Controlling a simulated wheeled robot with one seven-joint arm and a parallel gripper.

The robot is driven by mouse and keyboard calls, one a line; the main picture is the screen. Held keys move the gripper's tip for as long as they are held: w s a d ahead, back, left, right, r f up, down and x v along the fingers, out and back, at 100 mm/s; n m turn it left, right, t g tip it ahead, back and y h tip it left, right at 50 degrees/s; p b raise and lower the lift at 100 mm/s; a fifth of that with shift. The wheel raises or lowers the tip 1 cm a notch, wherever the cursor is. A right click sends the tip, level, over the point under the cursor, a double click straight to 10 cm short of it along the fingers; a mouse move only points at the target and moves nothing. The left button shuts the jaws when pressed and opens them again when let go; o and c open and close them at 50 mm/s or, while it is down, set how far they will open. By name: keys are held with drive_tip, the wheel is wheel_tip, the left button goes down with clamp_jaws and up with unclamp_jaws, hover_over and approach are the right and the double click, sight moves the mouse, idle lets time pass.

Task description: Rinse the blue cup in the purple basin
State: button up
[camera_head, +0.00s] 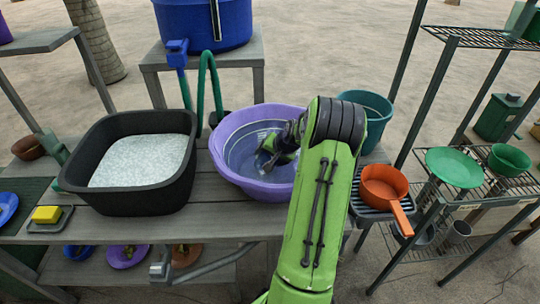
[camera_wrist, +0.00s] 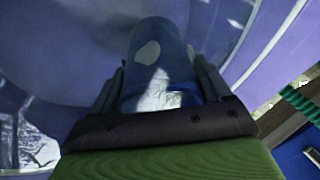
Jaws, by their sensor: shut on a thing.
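The purple basin (camera_head: 228,165) stands on the grey bench and holds clear water. My green and black gripper (camera_head: 272,152) reaches down inside it from the right. In the wrist view my gripper (camera_wrist: 160,88) is shut on the blue cup (camera_wrist: 160,50), with one dark finger on each side of it. The cup's sides show in the wrist view against the purple basin wall (camera_wrist: 60,65). In the head view the cup is mostly hidden by my gripper. I cannot tell how deep it is in the water.
A black tub (camera_head: 92,190) of suds stands left of the basin. An orange pan (camera_head: 384,188) sits on a rack at right, near a teal bucket (camera_head: 374,112). A blue barrel (camera_head: 205,22) with a tap (camera_head: 178,48) stands behind. A yellow sponge (camera_head: 46,214) lies far left.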

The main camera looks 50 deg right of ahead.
drive_tip(key=shift+f, duration=0.15)
drive_tip(key=shift+f+b, duration=0.45)
drive_tip(key=shift+b, duration=0.05)
drive_tip(key=shift+r, duration=0.2)
drive_tip(key=shift+a, duration=0.1)
